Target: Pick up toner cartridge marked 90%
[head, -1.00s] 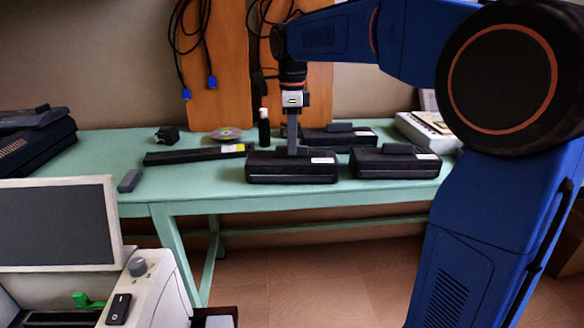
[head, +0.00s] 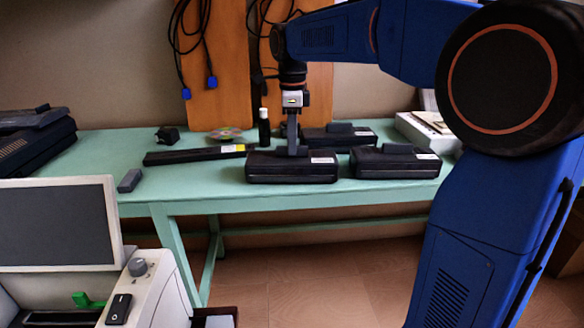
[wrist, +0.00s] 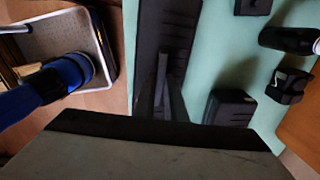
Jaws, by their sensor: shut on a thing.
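Three black toner cartridges with small white labels lie on the green table; the label print is too small to read, so I cannot tell which is marked 90%. My gripper (head: 292,149) points down and is shut on the top of the front-middle cartridge (head: 270,168). That cartridge appears to rest on the table. In the wrist view, my gripper's fingers (wrist: 160,92) are over the dark cartridge (wrist: 168,30). Another cartridge (head: 338,140) is just behind it, and a third (head: 395,163) is to its right.
A long dark bar (head: 195,155) with a yellow-and-white label lies left. A black bottle (head: 264,127), a disc (head: 225,134) and a small black block (head: 168,135) stand behind. A grey block (head: 130,180) lies left. A pale device (head: 425,132) is at right.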

